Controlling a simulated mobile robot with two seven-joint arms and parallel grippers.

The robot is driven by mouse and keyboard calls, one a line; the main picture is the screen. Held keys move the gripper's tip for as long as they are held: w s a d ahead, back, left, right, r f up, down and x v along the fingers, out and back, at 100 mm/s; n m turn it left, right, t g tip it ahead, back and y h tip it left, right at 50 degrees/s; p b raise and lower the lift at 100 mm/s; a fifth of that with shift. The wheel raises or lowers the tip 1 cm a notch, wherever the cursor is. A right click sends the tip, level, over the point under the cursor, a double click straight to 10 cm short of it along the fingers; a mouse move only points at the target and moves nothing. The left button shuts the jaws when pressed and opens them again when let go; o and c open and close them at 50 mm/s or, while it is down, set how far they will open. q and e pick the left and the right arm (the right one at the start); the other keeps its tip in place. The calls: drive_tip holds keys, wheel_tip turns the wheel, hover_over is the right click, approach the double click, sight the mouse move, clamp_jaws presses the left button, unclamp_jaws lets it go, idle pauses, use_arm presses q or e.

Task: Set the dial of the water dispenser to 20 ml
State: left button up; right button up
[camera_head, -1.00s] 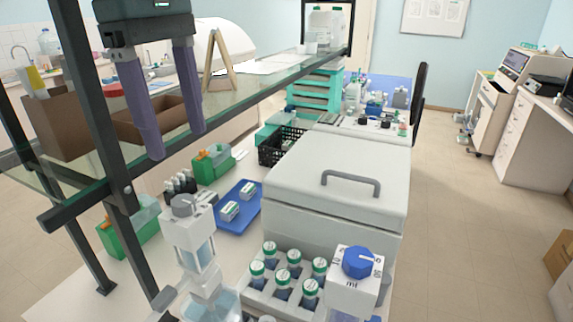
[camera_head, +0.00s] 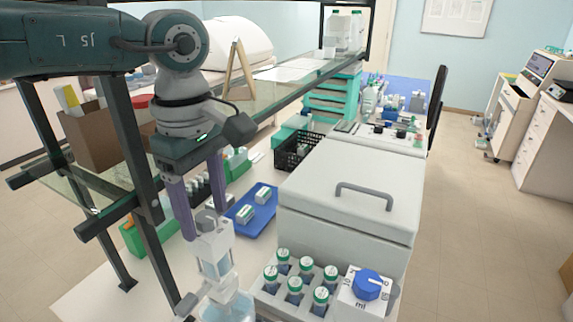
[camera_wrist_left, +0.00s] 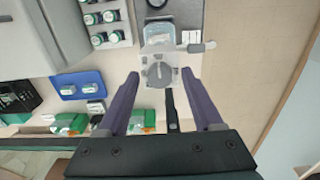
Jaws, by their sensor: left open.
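One is a clear and white dispenser (camera_head: 217,262) with a grey dial (camera_head: 206,219) on top. I cannot tell from labels which holds water. My left gripper (camera_head: 205,226) is open and points down over the grey dial. In the left wrist view the grey dial (camera_wrist_left: 159,75) lies between the purple fingertips, with gaps on both sides. The dial's setting is too small to read. My right gripper is out of view.
A rack of green-capped bottles (camera_head: 262,293) stands between the dispensers. A large white lidded box (camera_head: 350,165) is behind it. A blue tray (camera_head: 262,222) lies left of the box. The glass shelf's dark post (camera_head: 135,150) stands close to my left arm.

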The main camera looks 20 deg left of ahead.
use_arm(q)
drive_tip(key=shift+c, duration=0.3)
clamp_jaws()
